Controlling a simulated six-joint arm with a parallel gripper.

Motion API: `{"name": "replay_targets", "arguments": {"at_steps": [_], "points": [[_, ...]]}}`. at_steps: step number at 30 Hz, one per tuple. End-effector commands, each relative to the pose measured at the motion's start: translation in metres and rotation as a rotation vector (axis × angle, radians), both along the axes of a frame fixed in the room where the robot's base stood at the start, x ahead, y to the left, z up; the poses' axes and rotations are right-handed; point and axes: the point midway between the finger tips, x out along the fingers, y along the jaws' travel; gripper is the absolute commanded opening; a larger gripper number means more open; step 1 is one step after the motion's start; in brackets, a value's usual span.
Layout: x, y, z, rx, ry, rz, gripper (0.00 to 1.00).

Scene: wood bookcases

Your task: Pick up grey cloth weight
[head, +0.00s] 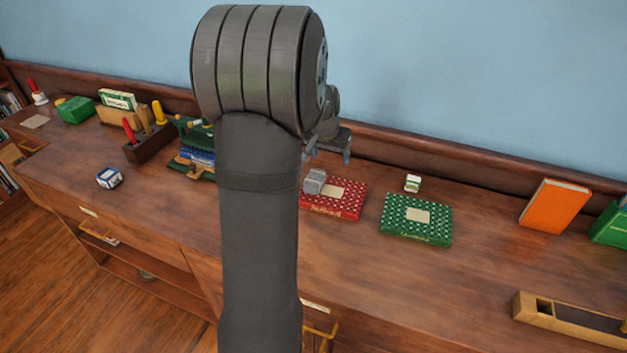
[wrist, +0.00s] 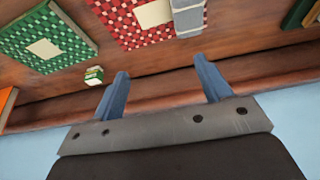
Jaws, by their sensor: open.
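The grey cloth weight (head: 315,181) is a small grey block lying on top of the red patterned book (head: 345,200), near its left end. In the wrist view the weight (wrist: 187,17) shows at the top edge, partly cut off, on the red book (wrist: 128,38). My gripper (head: 329,150) is behind and above the red book in the head view, partly hidden by my own arm. In the wrist view my gripper (wrist: 165,85) is open and empty, with its two blue fingers apart. The weight is clear of the fingers.
A green patterned book (head: 417,221) lies right of the red one, with a small white and green box (head: 413,183) behind it. An orange book (head: 553,205) and a wooden plane-like block (head: 570,318) are farther right. A tool holder (head: 150,145) stands left. A back ledge runs along the wall.

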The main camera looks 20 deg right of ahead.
Motion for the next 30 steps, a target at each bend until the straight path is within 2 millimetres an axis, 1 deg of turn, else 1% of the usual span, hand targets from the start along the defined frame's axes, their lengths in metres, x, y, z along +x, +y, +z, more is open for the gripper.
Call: {"name": "replay_targets", "arguments": {"at_steps": [1,3,6,8,11,21,24,27,30], "points": [[0.006,0.02,0.009,-0.004,-0.002,0.009,0.71],[0.011,0.04,0.018,-0.004,-0.004,0.005,0.71],[0.014,0.057,0.025,-0.006,-0.005,0.0,0.71],[0.015,0.061,0.025,-0.006,-0.004,-0.002,0.71],[0.018,0.06,0.014,-0.006,-0.003,-0.005,0.71],[0.036,0.041,-0.048,-0.004,-0.002,-0.006,0.71],[0.04,0.036,-0.064,-0.005,-0.002,-0.005,0.71],[0.045,0.032,-0.076,-0.006,-0.004,-0.005,0.71],[0.047,0.03,-0.083,-0.006,-0.004,-0.004,0.71]]}}
